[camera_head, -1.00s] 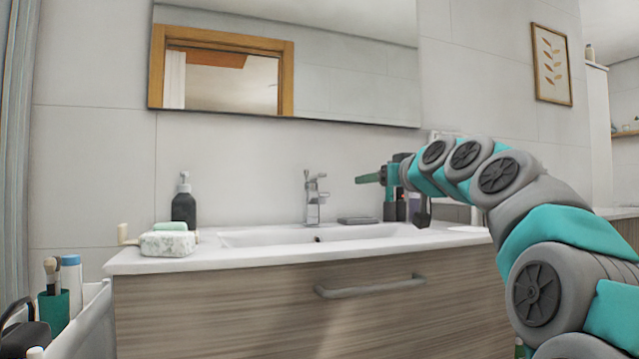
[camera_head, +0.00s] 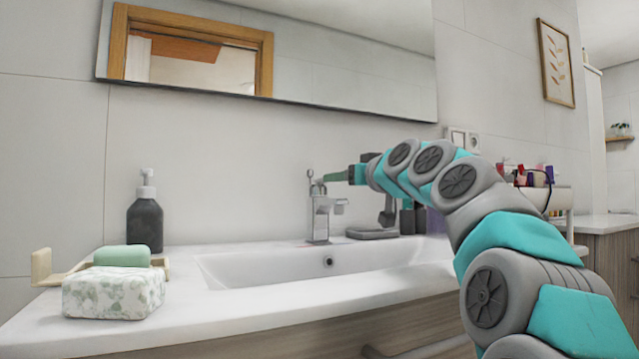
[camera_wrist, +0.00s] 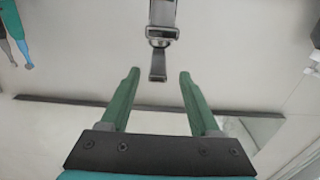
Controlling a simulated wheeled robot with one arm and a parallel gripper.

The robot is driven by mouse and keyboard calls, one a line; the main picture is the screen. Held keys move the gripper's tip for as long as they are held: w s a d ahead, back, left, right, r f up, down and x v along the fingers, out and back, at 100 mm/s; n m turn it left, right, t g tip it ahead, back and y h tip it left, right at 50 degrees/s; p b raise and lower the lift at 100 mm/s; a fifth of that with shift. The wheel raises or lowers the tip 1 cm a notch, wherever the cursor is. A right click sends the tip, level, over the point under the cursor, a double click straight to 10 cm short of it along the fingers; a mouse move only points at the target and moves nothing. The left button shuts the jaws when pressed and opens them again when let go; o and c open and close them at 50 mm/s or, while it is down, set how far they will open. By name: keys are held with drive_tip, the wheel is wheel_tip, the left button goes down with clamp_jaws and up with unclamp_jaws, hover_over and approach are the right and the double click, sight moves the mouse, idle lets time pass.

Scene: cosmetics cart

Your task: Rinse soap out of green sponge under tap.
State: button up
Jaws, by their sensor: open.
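A pale green rounded block (camera_head: 124,255), possibly the green sponge, lies at the left end of the counter behind a white block with green pattern (camera_head: 113,292). Which of the two is the sponge I cannot tell for sure. The chrome tap (camera_head: 320,212) stands at the back of the white basin (camera_head: 330,262). My gripper (camera_head: 320,180) is open and empty beside the tap's upper part. In the wrist view its green fingers (camera_wrist: 158,76) are spread, with the tap (camera_wrist: 160,38) ahead between their tips. No water shows.
A dark pump bottle (camera_head: 145,215) stands behind the green block. A beige holder (camera_head: 42,268) lies at the left edge. Dark containers (camera_head: 412,220) stand right of the tap, near my arm. The basin is clear.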

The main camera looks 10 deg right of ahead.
drive_tip(key=shift+x, duration=0.85)
drive_tip(key=shift+p+x, duration=0.65)
drive_tip(key=shift+x, duration=2.25)
drive_tip(key=shift+d, duration=0.1)
drive_tip(key=shift+c, duration=0.3)
clamp_jaws()
